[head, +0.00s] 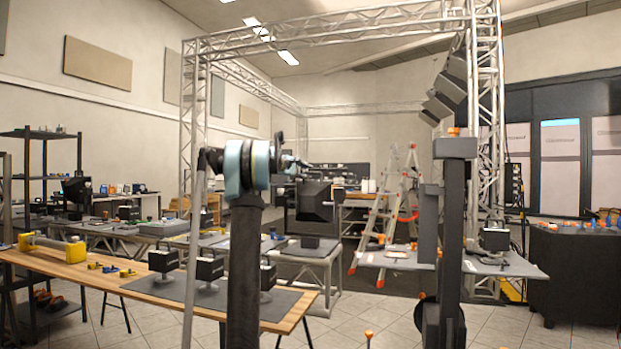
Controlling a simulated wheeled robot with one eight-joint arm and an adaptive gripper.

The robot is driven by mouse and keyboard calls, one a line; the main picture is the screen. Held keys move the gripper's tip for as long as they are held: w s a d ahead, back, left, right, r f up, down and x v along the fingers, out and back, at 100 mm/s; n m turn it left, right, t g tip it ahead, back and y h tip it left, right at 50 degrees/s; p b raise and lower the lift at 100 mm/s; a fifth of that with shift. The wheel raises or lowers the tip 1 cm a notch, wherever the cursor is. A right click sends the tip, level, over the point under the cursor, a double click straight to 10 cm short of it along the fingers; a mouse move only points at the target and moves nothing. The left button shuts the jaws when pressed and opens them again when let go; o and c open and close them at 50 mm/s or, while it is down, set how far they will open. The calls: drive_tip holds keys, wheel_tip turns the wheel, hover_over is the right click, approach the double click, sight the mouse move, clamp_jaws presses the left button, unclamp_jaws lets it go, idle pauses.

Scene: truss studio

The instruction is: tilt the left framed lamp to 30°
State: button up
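Several dark lamp-like boxes are in the head view, and I cannot tell for certain which is the left framed lamp. A black lamp with a flared front (314,201) is just right of my arm, at mid height. Small black box lamps on round bases stand on the wooden table, one at the left (163,262), one in the middle (210,268) and one partly behind my arm (268,277). My gripper (303,165) is small and dark, above the flared lamp in the picture. Contact with it and the finger opening cannot be made out.
The wooden table (60,262) with a yellow tool (52,246) fills the lower left. A truss frame (190,120) stands around the area, with dark lamps (447,88) hung at its right. A stepladder (385,205) stands behind. Tiled floor (370,315) shows front centre.

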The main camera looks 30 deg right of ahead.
sight(312, 173)
drive_tip(key=shift+x, duration=3.05)
drive_tip(key=shift+c, duration=0.4)
clamp_jaws()
